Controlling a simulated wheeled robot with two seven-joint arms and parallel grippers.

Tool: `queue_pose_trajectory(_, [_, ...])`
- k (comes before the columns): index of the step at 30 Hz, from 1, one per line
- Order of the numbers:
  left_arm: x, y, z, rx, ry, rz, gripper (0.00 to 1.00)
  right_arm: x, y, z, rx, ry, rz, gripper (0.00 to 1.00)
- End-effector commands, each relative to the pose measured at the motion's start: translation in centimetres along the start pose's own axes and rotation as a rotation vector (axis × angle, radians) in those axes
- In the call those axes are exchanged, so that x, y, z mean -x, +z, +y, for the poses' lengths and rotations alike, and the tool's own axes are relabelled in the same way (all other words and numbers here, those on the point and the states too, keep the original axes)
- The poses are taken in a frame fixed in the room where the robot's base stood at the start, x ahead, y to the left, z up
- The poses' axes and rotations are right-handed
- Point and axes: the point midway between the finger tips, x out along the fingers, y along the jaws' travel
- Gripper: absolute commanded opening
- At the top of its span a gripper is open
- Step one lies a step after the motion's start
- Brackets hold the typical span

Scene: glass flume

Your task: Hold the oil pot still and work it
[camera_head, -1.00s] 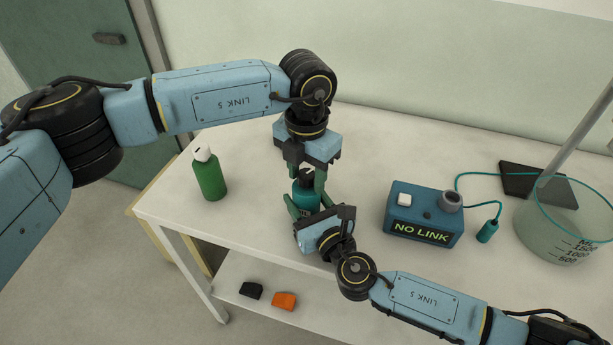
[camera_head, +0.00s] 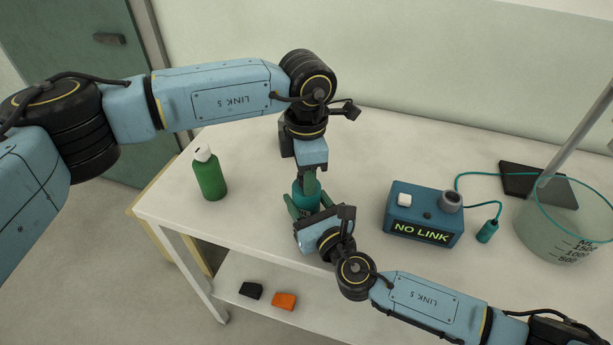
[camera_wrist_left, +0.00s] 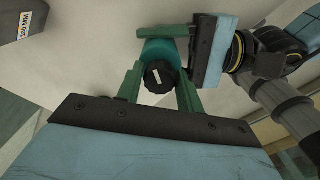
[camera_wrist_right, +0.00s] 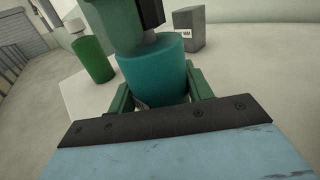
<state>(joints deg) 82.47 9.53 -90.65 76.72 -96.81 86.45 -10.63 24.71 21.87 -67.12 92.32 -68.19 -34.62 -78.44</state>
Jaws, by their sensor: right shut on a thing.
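The oil pot (camera_head: 303,199) is a teal bottle standing upright near the table's front edge, partly hidden by my grippers. My right gripper (camera_head: 307,207) is shut on its body from the front; in the right wrist view a green finger shows at each side of the teal body (camera_wrist_right: 154,70). My left gripper (camera_head: 311,180) points down from above. In the left wrist view its fingers stand on either side of the pot's black ribbed cap (camera_wrist_left: 158,77), which has a white mark. The fingers look open around the cap, close to its sides.
A green bottle (camera_head: 209,173) with a white top stands to the left. A blue box (camera_head: 424,215) reading "NO LINK" sits to the right, cabled to a small teal probe (camera_head: 487,231). A glass beaker (camera_head: 560,225) stands far right. A grey block (camera_wrist_right: 188,28) is behind the pot.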

Motion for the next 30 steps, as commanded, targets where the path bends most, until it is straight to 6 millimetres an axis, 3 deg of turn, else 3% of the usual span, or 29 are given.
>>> queue_pose_trajectory(4, [0.01, 0.00, 0.00, 0.001, 0.000, 0.000, 0.20, 0.00, 0.00, -0.02, 0.000, 0.000, 0.000, 0.23])
queue_pose_trajectory(10, [0.00, 0.00, -0.01, 0.075, 0.000, 0.000, 0.19, 0.00, 0.00, -0.02, 0.000, 0.000, 0.000, 0.23])
queue_pose_trajectory(21, [0.02, 0.00, -0.04, 0.495, -0.001, 0.000, 0.19, 0.00, 0.00, -0.02, 0.000, 0.000, 0.000, 0.23])
queue_pose_trajectory(30, [0.02, 0.00, -0.04, 0.517, 0.000, 0.000, 0.19, 0.00, 0.00, -0.02, 0.000, -0.001, 0.000, 0.23])
